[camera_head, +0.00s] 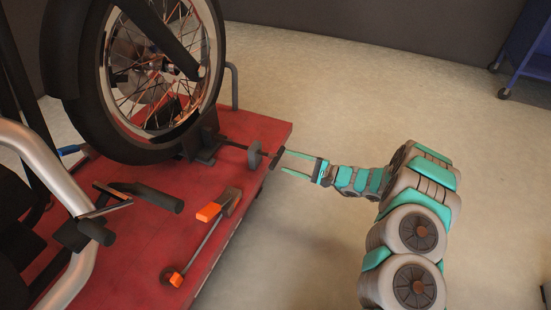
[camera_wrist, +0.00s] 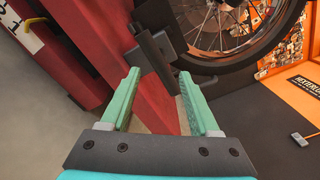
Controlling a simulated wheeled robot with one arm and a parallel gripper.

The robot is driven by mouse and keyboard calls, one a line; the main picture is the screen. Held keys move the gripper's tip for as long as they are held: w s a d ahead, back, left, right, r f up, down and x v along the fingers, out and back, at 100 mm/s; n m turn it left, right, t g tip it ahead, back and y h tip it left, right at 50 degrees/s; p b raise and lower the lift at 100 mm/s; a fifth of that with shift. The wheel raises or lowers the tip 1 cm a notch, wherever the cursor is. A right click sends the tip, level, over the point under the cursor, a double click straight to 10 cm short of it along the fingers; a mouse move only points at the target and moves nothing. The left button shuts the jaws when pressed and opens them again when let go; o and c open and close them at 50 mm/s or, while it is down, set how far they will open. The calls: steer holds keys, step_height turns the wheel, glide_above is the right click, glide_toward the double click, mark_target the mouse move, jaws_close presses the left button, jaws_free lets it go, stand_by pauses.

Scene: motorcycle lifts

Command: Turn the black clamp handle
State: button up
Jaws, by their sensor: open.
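The black clamp handle (camera_head: 276,158) is a short dark bar at the end of a thin rod, past a round disc (camera_head: 254,156), at the right edge of the red lift (camera_head: 262,127). In the wrist view the handle (camera_wrist: 154,52) runs tilted, from upper left down to the right finger. My gripper (camera_head: 286,162) is open and faces the handle from the right. In the wrist view its two teal fingers (camera_wrist: 160,74) stand apart, with the handle's lower end showing in the gap between them. I cannot tell whether the handle touches the right finger.
A motorcycle wheel (camera_head: 86,119) stands on the lift behind the clamp. An orange-and-grey tool (camera_head: 209,212) and a rod with an orange end (camera_head: 172,277) lie on the red deck. A blue cart (camera_head: 528,50) stands at the far right.

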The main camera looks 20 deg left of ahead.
mark_target(276, 155)
steer(key=a, duration=0.6)
steer(key=shift+w, duration=0.2)
steer(key=shift+d, duration=0.1)
